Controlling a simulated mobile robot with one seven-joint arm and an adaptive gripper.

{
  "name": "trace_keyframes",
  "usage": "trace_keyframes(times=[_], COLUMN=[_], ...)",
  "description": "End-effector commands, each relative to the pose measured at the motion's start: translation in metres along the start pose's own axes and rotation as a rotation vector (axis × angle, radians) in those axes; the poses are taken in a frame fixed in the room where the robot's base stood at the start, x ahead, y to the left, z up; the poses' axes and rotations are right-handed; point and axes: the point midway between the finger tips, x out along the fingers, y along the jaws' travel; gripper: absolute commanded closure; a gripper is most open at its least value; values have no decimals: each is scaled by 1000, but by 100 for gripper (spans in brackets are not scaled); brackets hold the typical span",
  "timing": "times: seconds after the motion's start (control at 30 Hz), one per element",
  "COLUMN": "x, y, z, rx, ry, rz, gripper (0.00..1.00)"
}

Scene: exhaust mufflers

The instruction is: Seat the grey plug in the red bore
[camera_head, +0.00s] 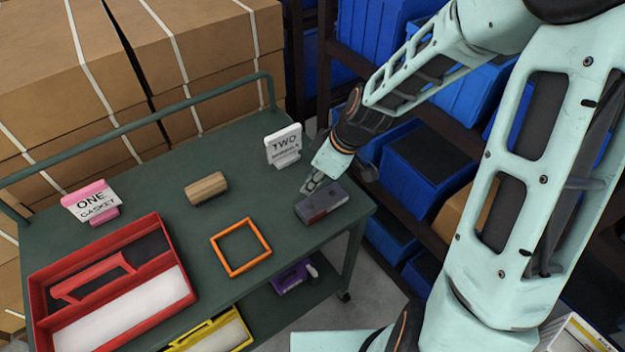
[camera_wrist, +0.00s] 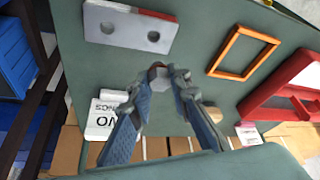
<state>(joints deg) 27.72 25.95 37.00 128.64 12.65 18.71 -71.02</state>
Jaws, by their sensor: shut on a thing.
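My gripper (camera_head: 313,186) hangs over the far left side of a grey block (camera_head: 330,196) near the right end of the green cart top. In the wrist view the block (camera_wrist: 122,32) shows two dark round holes and a red strip (camera_wrist: 157,15) along one edge. The right hole (camera_wrist: 153,36) is nearer the red strip; the left hole (camera_wrist: 107,28) is farther from it. In the wrist view my gripper (camera_wrist: 164,80) is shut on a small grey plug (camera_wrist: 158,73). The plug appears apart from both holes; its lower end is hidden.
Blue bins (camera_head: 430,165) on racks stand right.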

Motion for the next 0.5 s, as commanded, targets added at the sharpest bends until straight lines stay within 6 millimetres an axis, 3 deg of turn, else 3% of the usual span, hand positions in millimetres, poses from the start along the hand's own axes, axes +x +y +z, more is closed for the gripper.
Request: trace_keyframes(times=[0.3,0.5], x=[-1,11], y=[0,0], z=[0,5], rx=[3,3], ry=[2,2], rz=[2,2], gripper=[100,100])
